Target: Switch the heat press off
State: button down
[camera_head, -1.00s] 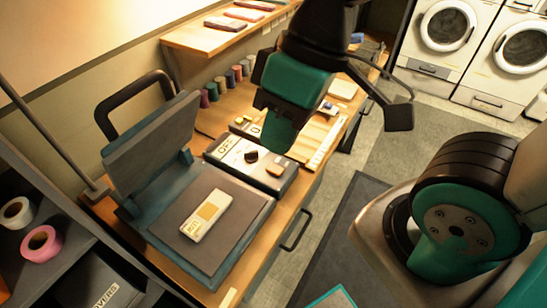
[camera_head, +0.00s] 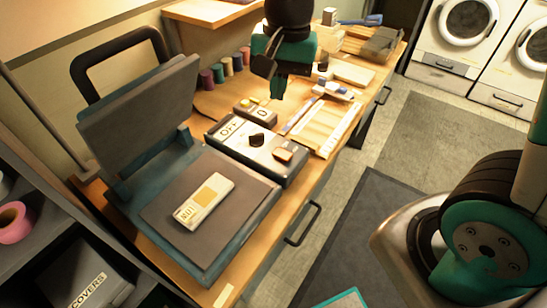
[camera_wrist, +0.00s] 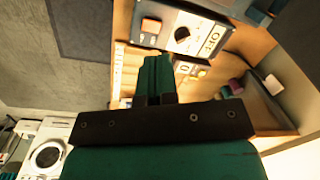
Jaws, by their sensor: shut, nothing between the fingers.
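The heat press stands open on the wooden bench, its grey upper plate (camera_head: 140,115) raised and its lower bed (camera_head: 160,205) flat. Its control box (camera_head: 228,150) beside the bed has an OFF label, a black knob (camera_head: 256,140) and an orange-tan switch (camera_head: 283,155). In the wrist view the box (camera_wrist: 165,38) shows the orange switch (camera_wrist: 151,25), the knob (camera_wrist: 182,33) and the OFF label. My gripper (camera_head: 278,94) is shut and empty, in the air beyond the control box and apart from it. Its closed fingers (camera_wrist: 158,65) show in the wrist view.
A pale card-like item (camera_head: 204,202) with a yellow patch lies on the bed. A smaller box (camera_head: 255,112) with yellow parts sits behind the control box. Thread spools (camera_head: 228,68) line the wall, and a wooden tray (camera_head: 325,125) lies right. The floor (camera_head: 350,145) right of the bench is open.

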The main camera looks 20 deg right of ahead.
aim_at(274, 151)
jog(key=w+d+f+m+h+b, duration=0.1)
jog(key=w+f+m, duration=0.4)
jog(key=f, duration=0.1)
jog(key=shift+w+d+f+b, duration=0.2)
jog(key=shift+w+f+b, duration=0.15)
jog(key=shift+f, duration=0.05)
jog(key=shift+f, duration=0.15)
notch_tip(274, 151, down, 14)
jog(key=shift+r+p, duration=0.15)
jog(key=shift+p, duration=0.4)
jog(key=shift+d, duration=0.1)
